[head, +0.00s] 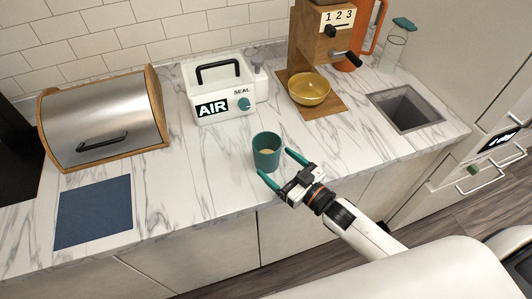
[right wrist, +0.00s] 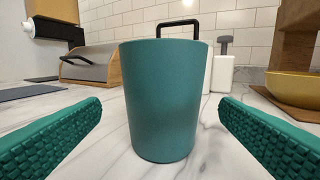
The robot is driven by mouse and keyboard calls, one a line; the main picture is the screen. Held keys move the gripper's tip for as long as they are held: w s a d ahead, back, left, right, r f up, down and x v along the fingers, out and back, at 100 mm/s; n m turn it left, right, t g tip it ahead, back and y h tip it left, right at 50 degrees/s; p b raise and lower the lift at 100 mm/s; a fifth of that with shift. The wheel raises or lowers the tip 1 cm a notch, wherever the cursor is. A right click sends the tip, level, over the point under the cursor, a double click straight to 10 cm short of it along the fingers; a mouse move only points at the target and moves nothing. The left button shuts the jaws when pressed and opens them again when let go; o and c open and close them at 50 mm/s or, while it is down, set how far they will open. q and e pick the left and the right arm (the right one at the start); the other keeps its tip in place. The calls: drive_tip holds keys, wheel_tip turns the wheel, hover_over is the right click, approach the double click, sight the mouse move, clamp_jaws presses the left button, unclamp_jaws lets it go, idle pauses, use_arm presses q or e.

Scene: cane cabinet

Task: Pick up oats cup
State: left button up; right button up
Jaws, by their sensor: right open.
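In the right wrist view the cup (right wrist: 161,105) fills the middle, between and just beyond the fingertips. My right gripper (head: 279,164) is open, with its green fingers pointing at the cup, one on either side. In the right wrist view the fingers (right wrist: 160,115) stand apart from the cup, with a gap on both sides. My left gripper is not in view.
A white AIR SEAL box (head: 221,85) stands behind the cup. A yellow bowl (head: 309,89) sits on a wooden dispenser base at back right, near a sink (head: 407,108). A bread box (head: 104,118) and blue mat (head: 93,212) are left. Counter around the cup is clear.

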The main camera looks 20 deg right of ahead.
sight(259, 149)
drive_tip(key=shift+w+a, duration=0.25)
drive_tip(key=shift+w, duration=0.3)
drive_tip(key=shift+w+a, duration=0.15)
drive_tip(key=shift+w, duration=0.1)
drive_tip(key=p+x, duration=0.2)
drive_tip(key=x, duration=0.2)
drive_tip(key=shift+w+f, duration=0.1)
drive_tip(key=shift+w, duration=0.15)
drive_tip(key=shift+w+a+f, duration=0.15)
drive_tip(key=shift+w+a, duration=0.05)
drive_tip(key=shift+w, duration=0.2)
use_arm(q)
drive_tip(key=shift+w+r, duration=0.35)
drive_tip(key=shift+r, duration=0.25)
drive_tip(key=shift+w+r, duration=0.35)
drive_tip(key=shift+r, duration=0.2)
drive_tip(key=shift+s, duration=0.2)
use_arm(e)
drive_tip(key=c, duration=1.2)
